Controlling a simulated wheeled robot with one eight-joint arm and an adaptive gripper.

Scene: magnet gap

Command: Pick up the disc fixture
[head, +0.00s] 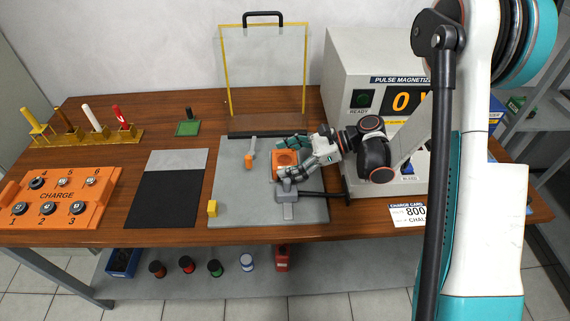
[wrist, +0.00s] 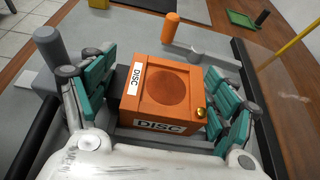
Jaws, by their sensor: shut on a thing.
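The disc fixture (wrist: 170,95) is an orange block with a round recess on top, white DISC labels and a small brass knob at one corner. In the head view it (head: 286,158) is on the grey plate (head: 230,200), partly hidden by my gripper. My gripper (head: 302,157) reaches in from the right and is shut on it. In the wrist view the teal finger pads of my gripper (wrist: 160,95) stand on both sides of the block. The round recess looks empty. I cannot tell whether the block touches the plate.
A grey clamp (head: 288,190) stands just in front of the fixture. The pulse magnetizer (head: 365,60) stands behind right. The black mat (head: 165,198) is clear.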

